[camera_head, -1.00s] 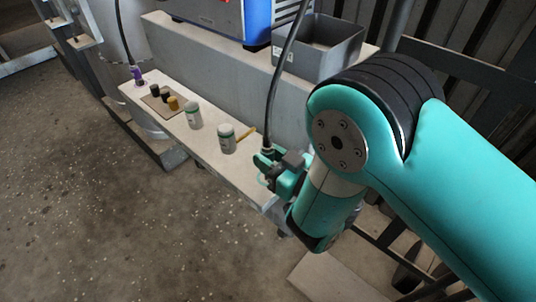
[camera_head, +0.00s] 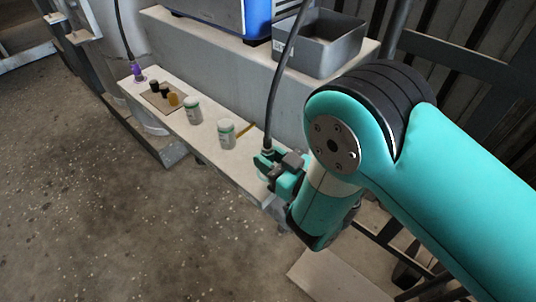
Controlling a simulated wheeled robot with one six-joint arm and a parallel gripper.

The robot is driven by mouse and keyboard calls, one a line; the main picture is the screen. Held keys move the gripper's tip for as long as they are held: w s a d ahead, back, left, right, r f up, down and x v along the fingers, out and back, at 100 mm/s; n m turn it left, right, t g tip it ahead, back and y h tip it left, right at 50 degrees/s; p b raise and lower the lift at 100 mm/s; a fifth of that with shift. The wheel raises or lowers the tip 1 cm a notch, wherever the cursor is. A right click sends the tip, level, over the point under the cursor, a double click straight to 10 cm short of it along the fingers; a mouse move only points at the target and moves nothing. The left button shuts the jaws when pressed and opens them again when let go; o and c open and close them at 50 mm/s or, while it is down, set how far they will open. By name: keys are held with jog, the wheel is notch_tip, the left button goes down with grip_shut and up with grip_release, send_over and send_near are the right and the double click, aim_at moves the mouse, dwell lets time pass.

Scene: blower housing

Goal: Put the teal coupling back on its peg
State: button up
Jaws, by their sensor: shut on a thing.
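My gripper (camera_head: 276,170) is at the right end of the narrow pale ledge, at the end of my teal arm. It is shut on the teal coupling (camera_head: 264,161), which sits at the lower end of a dark hose (camera_head: 272,105). The coupling shows only in part among the similarly coloured gripper parts. I cannot tell whether it touches the ledge. I cannot make out its peg; the gripper and arm hide that end of the ledge.
On the ledge (camera_head: 208,146) stand two white-and-green jars (camera_head: 226,135), a yellow stick (camera_head: 245,129), a tan mat (camera_head: 153,103) with small black and gold cylinders, and a purple coupling (camera_head: 138,75) with its own hose. A grey bin (camera_head: 318,58) and blue unit (camera_head: 225,16) stand above.

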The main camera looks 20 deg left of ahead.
jog(key=shift+f, duration=0.55)
jog(key=o, duration=1.1)
jog(key=shift+s, duration=0.1)
